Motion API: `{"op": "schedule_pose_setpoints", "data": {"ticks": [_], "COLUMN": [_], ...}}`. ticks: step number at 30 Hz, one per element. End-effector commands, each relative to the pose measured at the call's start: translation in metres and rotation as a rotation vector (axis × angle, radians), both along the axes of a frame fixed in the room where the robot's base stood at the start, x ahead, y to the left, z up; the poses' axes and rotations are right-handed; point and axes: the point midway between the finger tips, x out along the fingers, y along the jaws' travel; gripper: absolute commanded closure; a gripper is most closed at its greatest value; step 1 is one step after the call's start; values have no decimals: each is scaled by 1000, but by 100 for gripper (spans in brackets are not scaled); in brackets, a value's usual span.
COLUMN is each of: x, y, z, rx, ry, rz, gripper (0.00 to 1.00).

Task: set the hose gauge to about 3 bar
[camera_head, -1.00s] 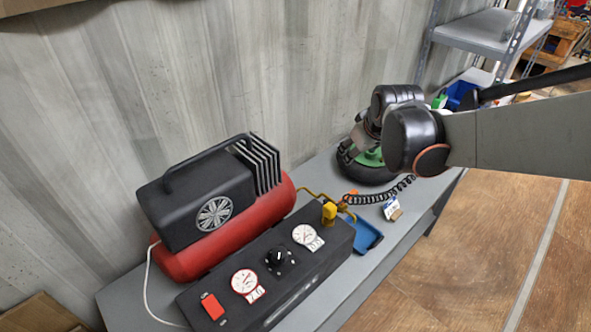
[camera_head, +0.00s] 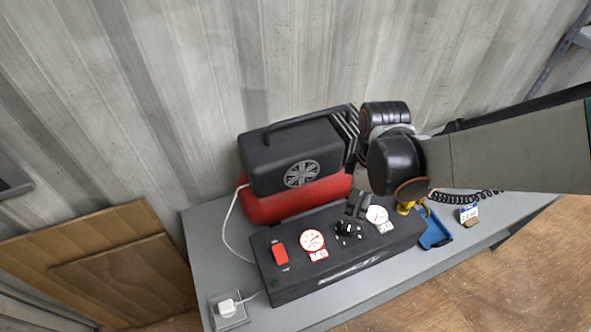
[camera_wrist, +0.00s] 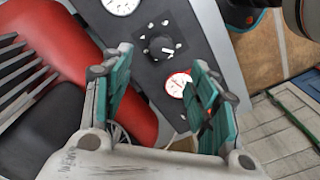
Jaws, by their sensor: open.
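The black control box (camera_head: 290,262) lies on the grey bench in front of the compressor. On its top are a red-rimmed gauge (camera_head: 312,241), a black knob (camera_head: 346,230) and a white gauge (camera_head: 377,215) on the right, nearest the hose fitting. The needle readings are too small to tell. My gripper (camera_head: 357,206) is just above the knob, pointing down. In the wrist view my gripper (camera_wrist: 160,60) is open and empty, its teal-padded fingers apart. The knob (camera_wrist: 160,47) shows between the fingertips, seemingly untouched. The white gauge (camera_wrist: 121,3) is cut by the top edge.
The compressor with its red tank (camera_head: 262,207) stands behind the box, close to my arm. A red switch (camera_head: 280,253) is at the box's left.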

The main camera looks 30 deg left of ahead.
Motion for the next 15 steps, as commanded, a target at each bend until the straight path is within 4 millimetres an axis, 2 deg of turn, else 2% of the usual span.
{"op": "schedule_pose_setpoints", "data": {"ticks": [1,3,15], "x": [-7,-7,-4], "y": [4,4,4], "z": [-13,-26,-91], "rx": [0,0,1], "ry": [0,-1,-1], "rz": [14,13,9], "gripper": [46,46,46]}}
